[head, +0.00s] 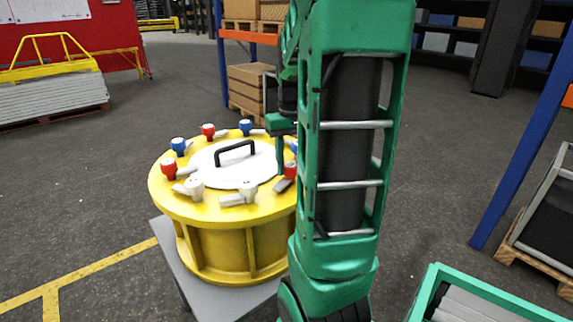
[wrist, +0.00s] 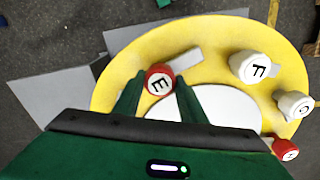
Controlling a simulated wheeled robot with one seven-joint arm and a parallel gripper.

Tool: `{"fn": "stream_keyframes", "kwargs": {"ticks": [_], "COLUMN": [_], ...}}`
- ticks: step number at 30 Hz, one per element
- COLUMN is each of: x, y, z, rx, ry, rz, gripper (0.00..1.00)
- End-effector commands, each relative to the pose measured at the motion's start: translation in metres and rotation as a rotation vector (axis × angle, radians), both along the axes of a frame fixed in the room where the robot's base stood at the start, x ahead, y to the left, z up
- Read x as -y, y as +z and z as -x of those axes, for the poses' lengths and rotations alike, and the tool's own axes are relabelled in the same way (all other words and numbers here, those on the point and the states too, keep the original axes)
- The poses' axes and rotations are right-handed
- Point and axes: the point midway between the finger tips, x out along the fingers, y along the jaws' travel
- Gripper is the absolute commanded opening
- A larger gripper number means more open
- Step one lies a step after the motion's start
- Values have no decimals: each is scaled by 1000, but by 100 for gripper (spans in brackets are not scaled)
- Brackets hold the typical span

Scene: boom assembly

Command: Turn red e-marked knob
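The red knob marked E (wrist: 158,78) stands on the yellow round lid (wrist: 115,82), beside the white centre plate (wrist: 226,104). In the wrist view my gripper (wrist: 160,90) points toward it, with one green finger on each side of the knob and gaps between. The fingers look open, with nothing held. In the head view a red knob (head: 291,170) at the right of the lid (head: 218,208), close to my gripper (head: 280,158), appears to be the same one. My arm partly hides the lid's right side there.
White knobs marked F (wrist: 250,66) and G (wrist: 293,104) and another red knob (wrist: 284,148) stand further round the lid. Blue knobs (head: 180,147) and a black handle (head: 235,150) are also on the vessel. A green-edged crate (head: 432,285) stands at the lower right.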

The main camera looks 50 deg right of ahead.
Motion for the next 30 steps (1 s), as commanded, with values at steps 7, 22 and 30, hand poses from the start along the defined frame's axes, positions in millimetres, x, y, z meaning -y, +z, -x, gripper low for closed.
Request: {"fn": "stream_keyframes", "kwargs": {"ticks": [7,22,30], "x": [-1,0,-1], "y": [1,50,93], "z": [-1,-2,-3], "rx": [2,3,3], "ry": [4,4,5], "rz": [0,2,2], "gripper": [55,55,55]}}
